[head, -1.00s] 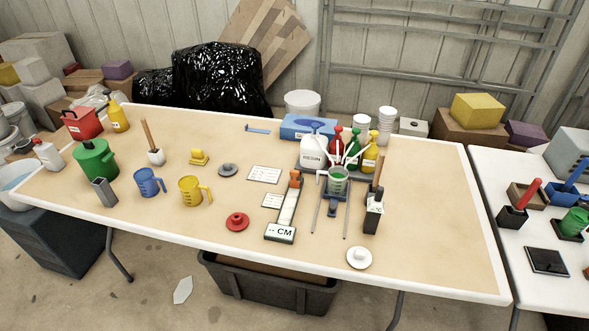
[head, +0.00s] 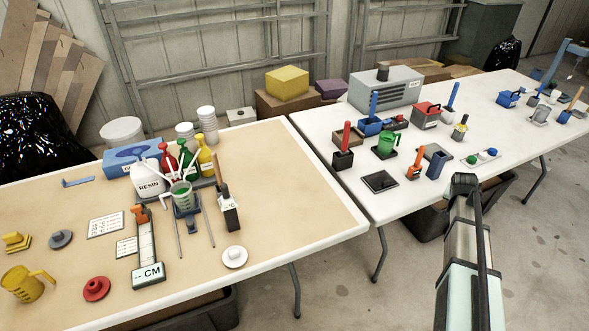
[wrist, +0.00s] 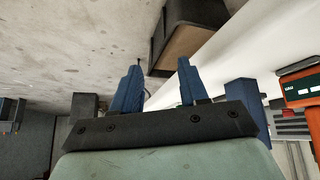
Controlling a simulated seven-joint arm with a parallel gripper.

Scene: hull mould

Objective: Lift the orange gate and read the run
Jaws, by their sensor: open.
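The orange gate (head: 140,213) sits at the far end of a pale, flat run (head: 146,242) on the tan table. A display (head: 149,273) at the run's near end reads "-- CM". Just right of the gate, a clear cup with green contents (head: 181,193) rests in a blue stand with thin rails. My gripper (wrist: 157,75) shows in the wrist view with two blue fingers apart and nothing between them. It is over floor beside a table, far from the gate. In the head view, only part of my arm shows at the right.
Resin, red, green and yellow bottles crowd behind the cup. The white table (head: 400,208) holds several tools. A dark bin (wrist: 188,30) stands near my gripper. The tan table's right part is clear.

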